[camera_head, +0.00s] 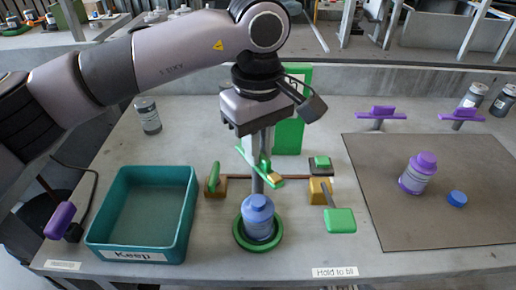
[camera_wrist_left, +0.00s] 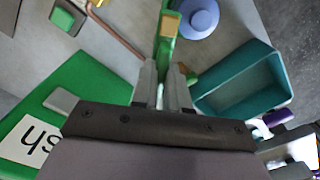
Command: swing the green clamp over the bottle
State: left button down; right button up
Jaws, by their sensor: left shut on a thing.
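The blue bottle (camera_head: 258,217) stands upright in a green ring (camera_head: 239,239) at the front middle of the bench. It also shows in the left wrist view (camera_wrist_left: 197,17). The green clamp (camera_head: 243,153) is a slim bar with a yellow block, behind the bottle and not over it in the picture. In the left wrist view the clamp (camera_wrist_left: 166,52) rises between the fingers of my left gripper (camera_wrist_left: 165,88). My left gripper is shut on it, pointing down behind the bottle. My right gripper is not in view.
A teal tray (camera_head: 190,215) labelled Keep stands left. Around the clamp are a green handle (camera_head: 214,177), a green button (camera_head: 322,162) and a green pad (camera_head: 340,220). A green panel (camera_head: 291,135) stands behind. A mat (camera_head: 400,225) at right holds a purple bottle (camera_head: 418,173) and blue cap (camera_head: 457,198).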

pick_arm(q)
jog(key=m, duration=0.6)
jog(key=shift+r+m, duration=0.1)
jog(key=shift+m, duration=0.2)
dwell(0.4)
jog(key=c, duration=1.1)
grip_release()
jog(key=shift+c, duration=0.2)
jog(key=shift+r, duration=3.55)
